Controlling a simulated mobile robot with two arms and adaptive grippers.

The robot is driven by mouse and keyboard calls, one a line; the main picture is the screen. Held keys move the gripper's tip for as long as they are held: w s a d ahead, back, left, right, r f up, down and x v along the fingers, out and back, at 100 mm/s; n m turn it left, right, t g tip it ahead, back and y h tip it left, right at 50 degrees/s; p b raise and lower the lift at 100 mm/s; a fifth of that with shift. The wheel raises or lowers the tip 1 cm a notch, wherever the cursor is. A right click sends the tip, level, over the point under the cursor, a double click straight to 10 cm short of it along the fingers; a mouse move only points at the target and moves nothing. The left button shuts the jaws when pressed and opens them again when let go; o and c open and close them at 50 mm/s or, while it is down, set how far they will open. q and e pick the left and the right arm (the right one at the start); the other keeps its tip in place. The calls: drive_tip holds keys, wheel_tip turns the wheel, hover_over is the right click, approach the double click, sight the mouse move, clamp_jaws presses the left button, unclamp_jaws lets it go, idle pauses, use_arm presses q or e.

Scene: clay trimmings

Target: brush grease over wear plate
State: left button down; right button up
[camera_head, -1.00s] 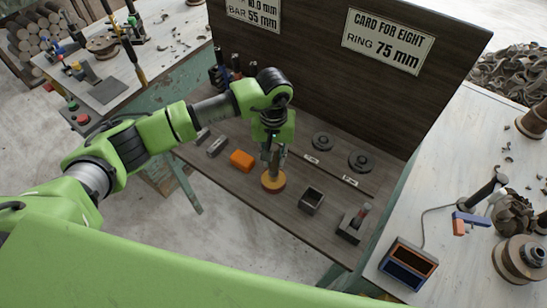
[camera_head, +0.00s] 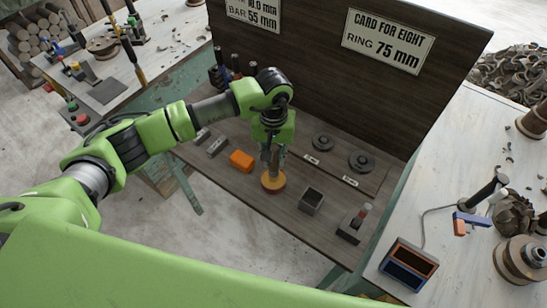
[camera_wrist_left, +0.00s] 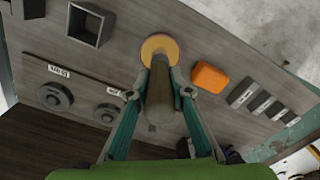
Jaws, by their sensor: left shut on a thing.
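At the handle's lower end is a round, flat, yellow-orange disc (camera_head: 273,180), which also shows in the left wrist view (camera_wrist_left: 160,40). I cannot tell whether this disc is the wear plate, a grease pot or part of the held tool. It appears to be at the bench surface; the contact is unclear. No bristles show. My right gripper is not in view.
An orange block (camera_head: 241,160) lies left of the disc, an open square box (camera_head: 311,200) right of it. Two dark round parts (camera_head: 323,141) (camera_head: 360,161) sit behind, near the upright sign board (camera_head: 318,75). A holder (camera_head: 352,228) stands at the right end.

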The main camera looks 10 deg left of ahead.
sight(274, 147)
use_arm(q)
wheel_tip(274, 147, up, 2)
drive_tip(key=shift+p, duration=0.4)
drive_tip(key=shift+r+p, duration=0.6)
drive_tip(key=shift+r, duration=1.85)
